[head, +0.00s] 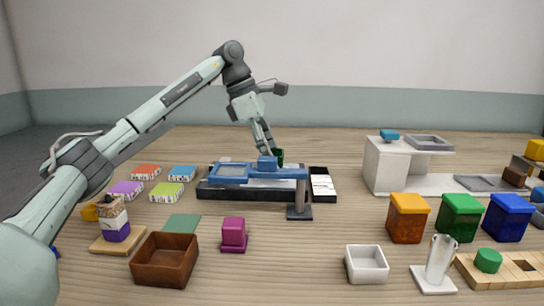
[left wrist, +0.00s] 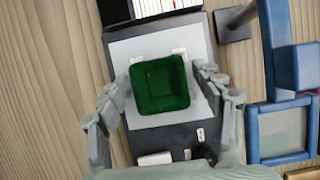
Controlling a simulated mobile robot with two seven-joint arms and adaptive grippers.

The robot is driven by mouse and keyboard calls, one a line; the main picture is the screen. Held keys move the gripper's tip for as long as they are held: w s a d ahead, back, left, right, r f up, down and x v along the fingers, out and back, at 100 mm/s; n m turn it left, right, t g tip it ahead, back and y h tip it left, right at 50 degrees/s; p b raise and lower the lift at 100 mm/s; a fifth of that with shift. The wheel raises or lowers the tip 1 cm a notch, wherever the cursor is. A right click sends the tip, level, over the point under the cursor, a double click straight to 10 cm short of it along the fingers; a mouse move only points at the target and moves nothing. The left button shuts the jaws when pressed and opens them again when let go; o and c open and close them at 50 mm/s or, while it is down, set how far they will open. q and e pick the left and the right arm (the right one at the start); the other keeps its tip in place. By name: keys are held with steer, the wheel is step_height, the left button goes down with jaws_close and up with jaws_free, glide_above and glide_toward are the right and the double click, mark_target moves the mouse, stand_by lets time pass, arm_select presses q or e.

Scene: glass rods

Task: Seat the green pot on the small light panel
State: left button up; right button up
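The green pot (left wrist: 160,84) is a dark green square cup. In the left wrist view it stands over the pale light panel (left wrist: 118,52) on a dark base, roughly centred; I cannot tell how well it is seated. In the head view the pot (head: 279,155) shows only partly behind the blue frame. My left gripper (left wrist: 164,80) reaches down around the pot, one finger on each side. The fingers look spread, with a narrow gap at the right side; contact at the left is unclear. My right gripper is not in view.
A blue frame on a post (head: 299,196) stands in front of the dark base (head: 215,194). A white slotted block (head: 322,185) lies at its right end. A brown box (head: 166,260), a magenta block (head: 234,233) and a white tray (head: 366,263) stand nearer me.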

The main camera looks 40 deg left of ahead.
arm_select(q)
steer(key=v, duration=1.2)
steer(key=shift+d, duration=0.1)
